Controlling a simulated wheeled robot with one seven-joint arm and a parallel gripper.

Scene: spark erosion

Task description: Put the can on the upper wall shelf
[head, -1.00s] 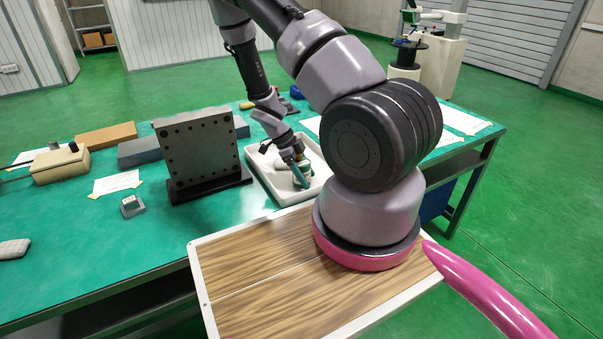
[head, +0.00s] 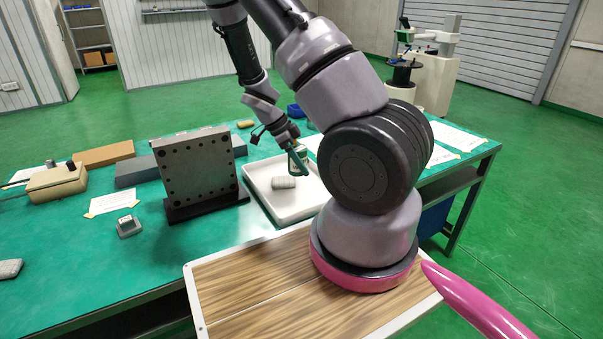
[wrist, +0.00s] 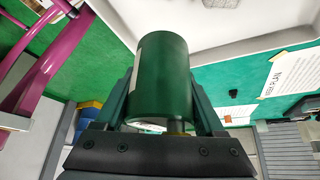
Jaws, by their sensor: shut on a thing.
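The can (wrist: 162,80) is dark green with a pale label at its left edge. In the wrist view it stands between the two fingers of my gripper (wrist: 160,112), which is shut on it. In the head view my gripper (head: 298,160) holds the can, small and partly hidden by the fingers, above the white tray (head: 262,190). A wall shelf (head: 172,11) with small items shows at the top edge of the head view; whether another shelf is above it is out of frame.
A pale grey rounded object (head: 284,183) lies in the tray. A grey plate with holes (head: 197,164) stands upright left of the tray. Boxes, papers and a blue round container (head: 294,110) are on the green table (head: 90,255).

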